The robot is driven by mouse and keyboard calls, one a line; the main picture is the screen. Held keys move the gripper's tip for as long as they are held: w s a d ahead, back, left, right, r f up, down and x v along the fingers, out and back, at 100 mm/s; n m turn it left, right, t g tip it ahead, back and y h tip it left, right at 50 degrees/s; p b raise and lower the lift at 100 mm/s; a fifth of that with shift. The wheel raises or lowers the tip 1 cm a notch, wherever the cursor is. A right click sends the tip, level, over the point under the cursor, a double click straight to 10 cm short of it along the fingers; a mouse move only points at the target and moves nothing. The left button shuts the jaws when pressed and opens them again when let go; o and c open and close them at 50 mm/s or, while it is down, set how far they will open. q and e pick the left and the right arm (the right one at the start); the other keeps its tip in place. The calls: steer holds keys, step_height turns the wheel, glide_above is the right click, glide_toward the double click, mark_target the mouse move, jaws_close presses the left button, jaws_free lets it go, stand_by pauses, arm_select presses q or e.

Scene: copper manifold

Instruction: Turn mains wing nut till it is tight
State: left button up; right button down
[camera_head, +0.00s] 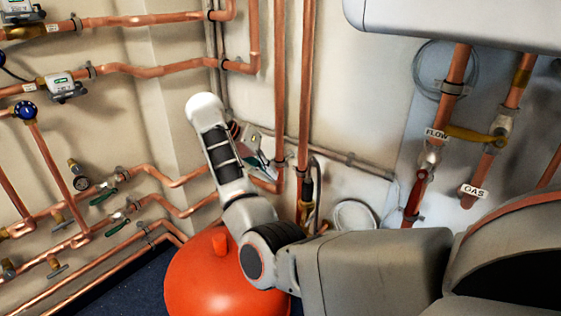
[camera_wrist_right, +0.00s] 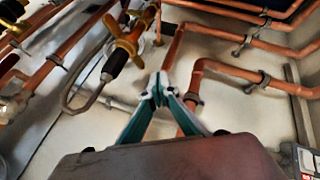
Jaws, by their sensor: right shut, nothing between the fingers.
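The brass wing nut (camera_wrist_right: 126,42) shows in the right wrist view at upper left, on a fitting with a black and orange sleeve. No mains label is readable on it. My right gripper (camera_wrist_right: 160,92) has its teal-padded fingers together with nothing between them. Its tips appear below and right of the wing nut, apart from it in the picture. In the head view the right gripper (camera_head: 268,165) is partly hidden behind my wrist, near the lower ends of the vertical copper pipes. My left gripper is not in view.
A red tank (camera_head: 205,275) stands below my right arm. Copper pipes (camera_head: 306,90) run down the wall beside the gripper. A grey hose (camera_wrist_right: 85,85) loops beside the wing nut. A white boiler casing (camera_head: 460,20) hangs at upper right. Valves and meters line the left wall.

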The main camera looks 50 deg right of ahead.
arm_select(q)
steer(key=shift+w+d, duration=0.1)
arm_select(e)
steer(key=s+d+f, duration=0.1)
steer(key=d+f, duration=0.1)
steer(key=s+d+f, duration=0.4)
steer(key=shift+s+d+f, duration=0.15)
steer(key=shift+d+f, duration=0.2)
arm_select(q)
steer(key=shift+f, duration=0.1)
